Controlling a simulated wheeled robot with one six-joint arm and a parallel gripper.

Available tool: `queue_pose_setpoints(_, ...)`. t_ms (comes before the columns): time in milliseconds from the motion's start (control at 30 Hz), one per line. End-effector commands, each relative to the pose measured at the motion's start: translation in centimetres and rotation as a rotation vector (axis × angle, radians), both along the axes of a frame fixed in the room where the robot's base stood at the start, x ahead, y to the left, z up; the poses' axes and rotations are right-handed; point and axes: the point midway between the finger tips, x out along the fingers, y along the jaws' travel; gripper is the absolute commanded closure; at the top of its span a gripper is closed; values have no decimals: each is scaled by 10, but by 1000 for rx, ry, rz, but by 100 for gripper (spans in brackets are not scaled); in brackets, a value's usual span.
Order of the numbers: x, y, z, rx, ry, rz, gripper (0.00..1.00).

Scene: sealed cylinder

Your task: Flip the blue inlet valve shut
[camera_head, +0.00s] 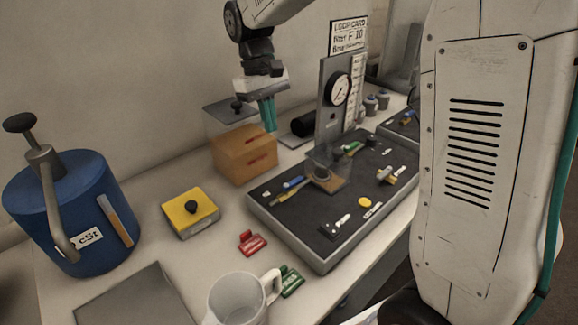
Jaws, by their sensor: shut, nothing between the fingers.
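The blue valve lever (292,183) is a small blue handle near the left corner of the dark panel (335,238), above a short brass-coloured pipe. It looks to lie roughly in line with that pipe, but it is too small to tell exactly. My gripper (269,128) points down with its teal fingers together and empty. In the picture it is above and left of the blue lever, in front of the wall and over the area of the orange-brown box (246,154). It is apart from the lever.
A gauge stand (334,105) rises at the panel's back.

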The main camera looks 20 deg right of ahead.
Motion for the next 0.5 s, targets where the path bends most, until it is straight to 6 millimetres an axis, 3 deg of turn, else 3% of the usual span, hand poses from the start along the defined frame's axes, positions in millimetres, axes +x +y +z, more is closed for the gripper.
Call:
queue_pose_setpoints(367,0,0,-2,0,2,1,100)
queue_pose_setpoints(500,-3,-1,-14,-1,5,1,100)
